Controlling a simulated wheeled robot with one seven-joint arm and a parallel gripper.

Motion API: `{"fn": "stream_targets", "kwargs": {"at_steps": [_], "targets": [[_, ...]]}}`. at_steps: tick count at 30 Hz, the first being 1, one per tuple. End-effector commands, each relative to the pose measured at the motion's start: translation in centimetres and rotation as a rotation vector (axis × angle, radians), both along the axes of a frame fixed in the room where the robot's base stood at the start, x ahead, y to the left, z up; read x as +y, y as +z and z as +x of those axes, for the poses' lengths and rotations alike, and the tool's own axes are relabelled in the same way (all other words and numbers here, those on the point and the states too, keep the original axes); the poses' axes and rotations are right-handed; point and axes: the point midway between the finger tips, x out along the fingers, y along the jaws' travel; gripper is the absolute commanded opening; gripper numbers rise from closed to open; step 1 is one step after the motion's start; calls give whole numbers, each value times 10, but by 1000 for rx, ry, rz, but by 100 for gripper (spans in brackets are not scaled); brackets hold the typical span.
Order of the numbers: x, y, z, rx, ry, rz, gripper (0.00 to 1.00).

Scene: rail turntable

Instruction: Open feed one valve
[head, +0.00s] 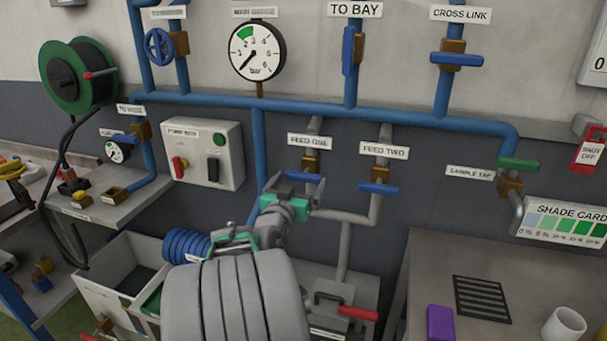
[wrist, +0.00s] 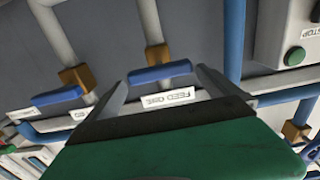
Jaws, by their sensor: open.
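The feed one valve has a brass body (head: 311,162) below its "FEED ONE" label (head: 310,141). Its blue lever handle (head: 303,177) lies crosswise to the grey vertical pipe. My gripper (head: 294,188) is open, just below and in front of this handle. In the wrist view, which is upside down, the handle (wrist: 160,72) appears between the tips of my open gripper (wrist: 161,80), lying across the gap. I see no clear contact, and the depth between them is hard to tell. The label (wrist: 168,98) also shows between the fingers.
The feed two valve (head: 381,175) stands close to the right, its blue handle (head: 378,188) also crosswise. Grey pipework runs just below. A pump box (head: 204,155) is on the wall to the left. A bench (head: 430,262) stands at the lower right.

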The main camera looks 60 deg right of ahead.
Motion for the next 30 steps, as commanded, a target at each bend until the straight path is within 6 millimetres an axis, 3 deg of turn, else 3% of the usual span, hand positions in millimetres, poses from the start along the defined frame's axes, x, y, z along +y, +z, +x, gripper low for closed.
{"fn": "stream_targets", "kwargs": {"at_steps": [6, 15, 30], "targets": [[-34, 1, 5, 1, -1, 2, 100], [-39, 0, 7, 0, 2, 2, 100], [-38, 0, 7, 0, 2, 2, 59]]}}
